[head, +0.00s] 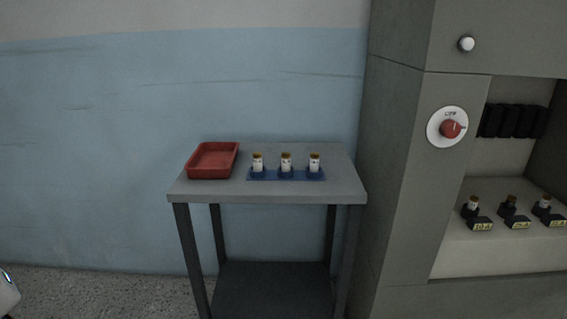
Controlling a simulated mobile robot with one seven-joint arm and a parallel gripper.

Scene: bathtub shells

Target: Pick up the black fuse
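A dark, blackened fuse (511,202) stands in the middle holder on the shelf inside the grey cabinet at the right. Each holder has a yellow label in front. My gripper is not in view.
The grey table (267,192) stands against the blue wall, left of the cabinet (406,180). An empty-looking red tray (206,173) sits on its left side. A red rotary switch (450,129) and a white knob (466,44) are on the cabinet. Open floor shows at the left.

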